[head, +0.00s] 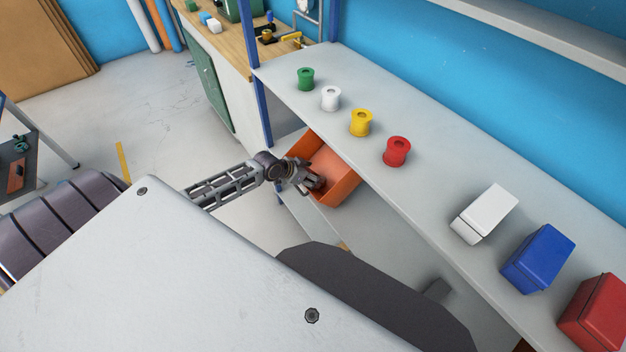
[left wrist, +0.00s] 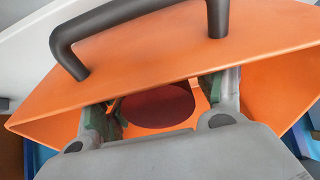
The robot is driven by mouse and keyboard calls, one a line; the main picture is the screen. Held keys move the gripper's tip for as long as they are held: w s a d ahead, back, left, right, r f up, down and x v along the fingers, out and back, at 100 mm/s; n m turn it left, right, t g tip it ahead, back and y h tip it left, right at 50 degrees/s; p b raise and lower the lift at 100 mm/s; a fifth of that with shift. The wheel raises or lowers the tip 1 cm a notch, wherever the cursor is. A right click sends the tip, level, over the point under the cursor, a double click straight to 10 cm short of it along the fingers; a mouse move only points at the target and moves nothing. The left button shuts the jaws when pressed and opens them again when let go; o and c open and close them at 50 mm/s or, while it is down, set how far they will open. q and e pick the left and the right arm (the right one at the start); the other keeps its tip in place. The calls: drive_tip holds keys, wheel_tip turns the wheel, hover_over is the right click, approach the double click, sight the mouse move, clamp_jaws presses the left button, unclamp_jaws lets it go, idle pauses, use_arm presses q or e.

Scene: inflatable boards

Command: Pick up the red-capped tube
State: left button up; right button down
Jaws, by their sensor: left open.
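A dark red round face (left wrist: 158,108) shows in the left wrist view between my fingers, inside the orange bin. It looks like the red cap of the tube; no tube body can be made out. The orange bin (head: 345,190) stands below the front edge of the shelf in the head view, and its wall with a dark handle fills much of the left wrist view (left wrist: 130,62). My left gripper (head: 314,184) reaches into the bin from the left, its open fingers (left wrist: 160,106) on either side of the red face. My right gripper is out of view.
The grey shelf (head: 350,75) above the bin holds green, white, yellow and red (head: 397,151) spools. White, blue (head: 539,258) and red boxes stand farther right. A blue post (head: 262,108) rises behind the bin. A wooden bench (head: 232,35) with small items is at the back.

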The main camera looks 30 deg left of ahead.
use_arm(q)
drive_tip(key=shift+w+f, duration=0.1)
drive_tip(key=shift+w, duration=0.05)
drive_tip(key=shift+c, duration=0.3)
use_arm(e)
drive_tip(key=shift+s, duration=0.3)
use_arm(q)
drive_tip(key=c, duration=1.2)
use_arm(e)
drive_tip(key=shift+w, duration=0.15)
use_arm(q)
drive_tip(key=shift+r, duration=0.2)
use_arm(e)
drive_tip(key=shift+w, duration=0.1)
